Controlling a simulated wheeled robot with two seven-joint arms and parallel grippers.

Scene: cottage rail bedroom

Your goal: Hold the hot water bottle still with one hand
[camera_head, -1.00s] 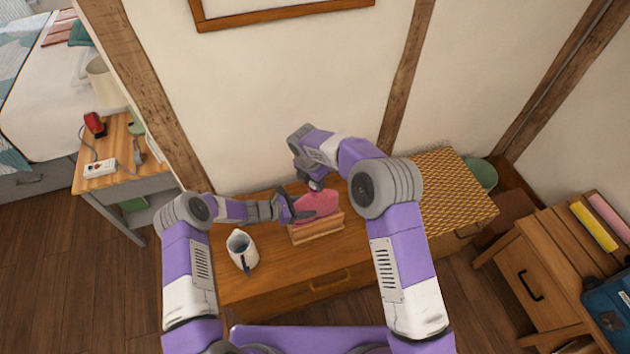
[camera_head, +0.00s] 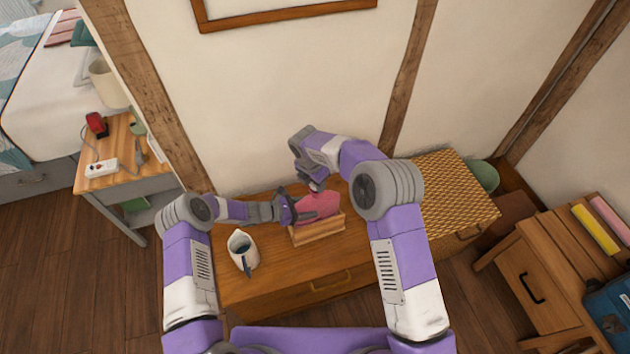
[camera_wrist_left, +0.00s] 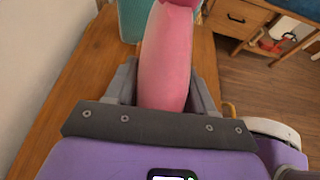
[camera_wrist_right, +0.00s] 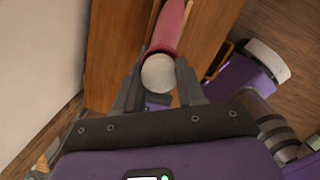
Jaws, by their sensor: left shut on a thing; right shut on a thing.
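The pink hot water bottle (camera_head: 318,206) sits in a wooden holder (camera_head: 320,231) on the wooden chest. My left gripper (camera_head: 294,212) is shut on the bottle's body from the left. In the left wrist view the pink body (camera_wrist_left: 167,62) lies between its fingers. My right gripper (camera_head: 315,186) is above the bottle at its top end. In the right wrist view it is shut on a pale round stopper (camera_wrist_right: 158,73), with the pink bottle (camera_wrist_right: 169,28) just beyond. Whether the stopper is seated in the neck is hidden.
A white jug (camera_head: 241,247) stands on the chest (camera_head: 270,283), left of the holder. A woven basket (camera_head: 450,195) is to the right, near a green round object (camera_head: 483,176). The wall is close behind. A bedside table (camera_head: 125,178) is at left.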

